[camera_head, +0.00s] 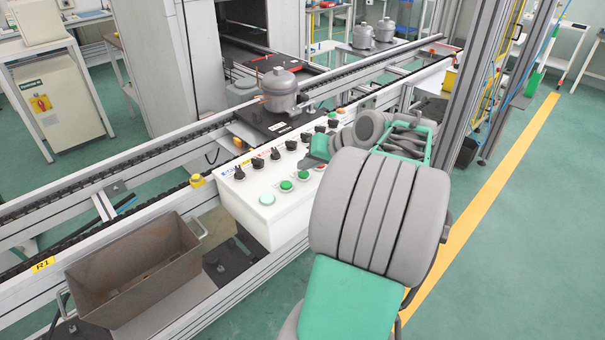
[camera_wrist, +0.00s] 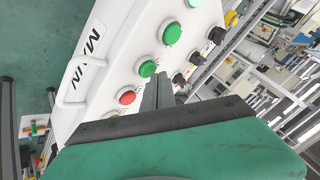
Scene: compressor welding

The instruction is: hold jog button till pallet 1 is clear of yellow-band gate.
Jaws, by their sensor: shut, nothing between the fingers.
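The white control box (camera_head: 270,205) stands at the conveyor's near side, with green buttons (camera_head: 286,185) and black knobs along its top. In the wrist view my gripper (camera_wrist: 159,80) is shut and empty. Its fingertips are over the panel, near a green button (camera_wrist: 148,68), a red button (camera_wrist: 127,97) and a black knob (camera_wrist: 179,79). I cannot tell whether they touch or press a button. A dark pallet (camera_head: 257,123) carrying a grey compressor (camera_head: 280,92) is on the conveyor behind the box. I see no pallet number and cannot clearly make out the yellow-band gate.
A rusty metal bin (camera_head: 135,270) is at the lower left. Metal posts (camera_head: 470,75) rise right of the line. Green floor with a yellow stripe (camera_head: 500,165) is open at the right.

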